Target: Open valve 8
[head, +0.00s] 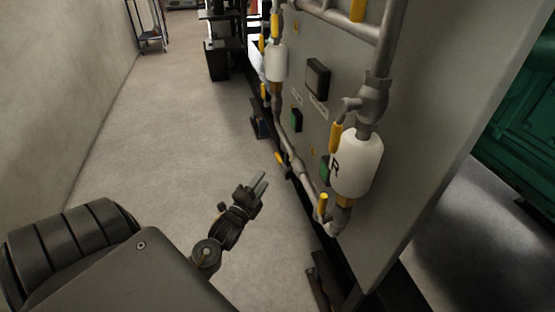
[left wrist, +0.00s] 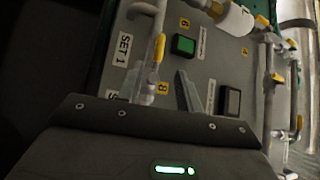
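A pipe with a yellow valve handle (left wrist: 156,48) runs beside that label; the handle lies roughly along the pipe. In the head view yellow handles sit on the low pipes, one upright at the near end (head: 323,206) and one farther along (head: 280,158); I cannot tell which belongs to valve 8. My left gripper (head: 262,181) is open and empty, left of the panel and apart from the pipes. Its fingers (left wrist: 196,92) show spread before the panel. My right gripper is out of view.
A white canister marked R (head: 357,165) and a farther white canister (head: 276,62) hang on the panel's pipework. A green button (left wrist: 184,44) sits near label 6. Green machinery (head: 525,125) stands at right.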

